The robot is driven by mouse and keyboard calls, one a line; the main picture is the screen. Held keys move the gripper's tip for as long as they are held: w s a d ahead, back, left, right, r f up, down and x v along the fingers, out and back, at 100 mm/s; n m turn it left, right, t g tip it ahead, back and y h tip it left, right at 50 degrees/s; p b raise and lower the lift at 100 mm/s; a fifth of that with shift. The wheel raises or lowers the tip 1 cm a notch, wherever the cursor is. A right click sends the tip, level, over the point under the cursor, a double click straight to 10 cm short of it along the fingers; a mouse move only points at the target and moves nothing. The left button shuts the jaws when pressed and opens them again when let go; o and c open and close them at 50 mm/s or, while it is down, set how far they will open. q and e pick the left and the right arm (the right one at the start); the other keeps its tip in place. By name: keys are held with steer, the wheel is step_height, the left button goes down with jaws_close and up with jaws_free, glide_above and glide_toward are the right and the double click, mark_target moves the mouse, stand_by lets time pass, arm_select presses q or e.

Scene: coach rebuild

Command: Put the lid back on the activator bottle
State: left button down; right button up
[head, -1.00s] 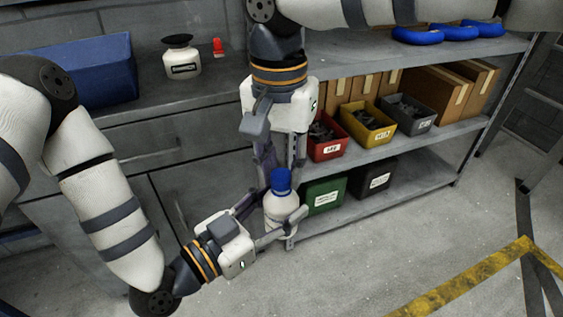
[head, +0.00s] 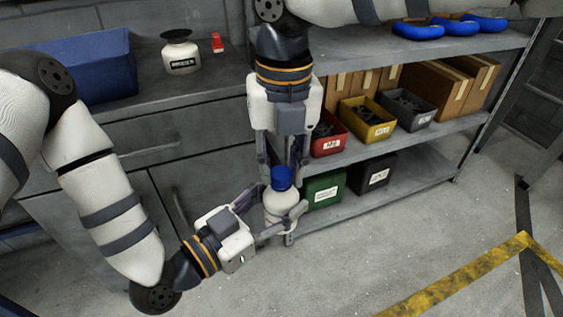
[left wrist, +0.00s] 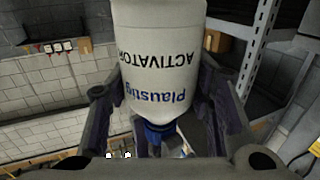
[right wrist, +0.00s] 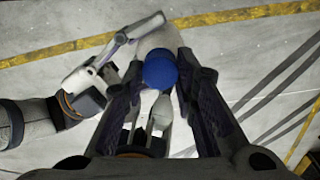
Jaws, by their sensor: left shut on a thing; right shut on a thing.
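The activator bottle (head: 281,208) is white and upright, held in the air in front of the cabinet. My left gripper (head: 282,222) is shut on its body from the left. In the left wrist view the bottle (left wrist: 160,60) fills the space between the fingers, its "ACTIVATOR" print upside down. The blue lid (head: 281,179) is at the bottle's top, and my right gripper (head: 281,178) is shut on it from above. In the right wrist view the blue lid (right wrist: 160,70) lies between the fingertips, over the bottle. Whether the lid is seated cannot be told.
A worktop (head: 215,82) holds a blue box (head: 85,68), a white labelled container (head: 181,55) and a small red item (head: 217,43). A shelf (head: 420,198) at the right carries several coloured bins and cardboard boxes. Open floor (head: 360,260) lies in front.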

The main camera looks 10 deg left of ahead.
steer(key=m, duration=0.7)
steer(key=shift+m, duration=0.3)
steer(key=m, duration=1.6)
steer(key=shift+a, duration=0.1)
steer(key=o, duration=0.8)
steer(key=shift+c, duration=0.2)
step_height(320, 180, up, 12)
steer(key=shift+s, duration=0.1)
